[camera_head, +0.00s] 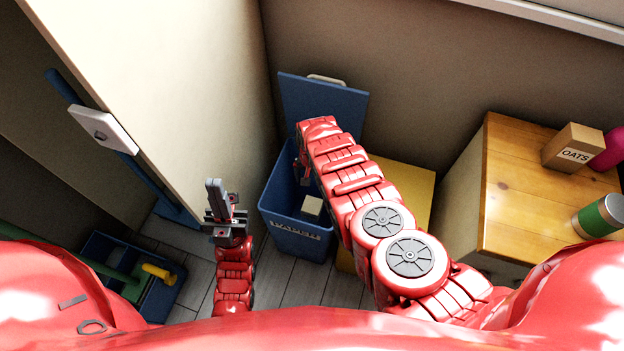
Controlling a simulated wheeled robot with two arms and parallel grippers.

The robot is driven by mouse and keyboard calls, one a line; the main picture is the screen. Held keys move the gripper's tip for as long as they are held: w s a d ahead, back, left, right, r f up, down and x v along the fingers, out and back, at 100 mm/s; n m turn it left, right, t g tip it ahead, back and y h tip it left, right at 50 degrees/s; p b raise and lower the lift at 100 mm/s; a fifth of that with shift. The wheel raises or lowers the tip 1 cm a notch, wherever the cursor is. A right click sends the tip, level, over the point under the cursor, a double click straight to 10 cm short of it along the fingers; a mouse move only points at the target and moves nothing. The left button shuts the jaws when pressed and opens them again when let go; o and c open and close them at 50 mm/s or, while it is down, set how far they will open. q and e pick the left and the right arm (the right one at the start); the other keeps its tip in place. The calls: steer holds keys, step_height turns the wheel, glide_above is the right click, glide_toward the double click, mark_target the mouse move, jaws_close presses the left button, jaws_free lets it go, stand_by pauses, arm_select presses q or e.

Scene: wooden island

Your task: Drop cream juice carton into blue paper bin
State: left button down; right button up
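The blue paper bin (283,218) stands on the floor at the middle of the head view, its lid (325,105) raised at the back. A small cream block-shaped thing, which looks like the juice carton (312,206), shows inside the bin near its front wall. My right arm reaches over the bin's right side. My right gripper (303,178) is down at the bin's opening, mostly hidden by the arm; its fingers cannot be made out. My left gripper (215,187) points up, left of the bin, apart from it and with nothing seen in it; its finger gap is unclear.
A yellow bin (408,185) stands right of the blue one, partly behind my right arm. A wooden counter (520,200) at right holds an oats box (573,148), a green can (600,216) and a pink object (609,150). A blue crate (160,297) stands at lower left.

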step_height(320, 180, up, 17)
steer(key=p, duration=0.2)
steer(key=shift+r, duration=0.2)
stand_by(0.5)
stand_by(0.4)
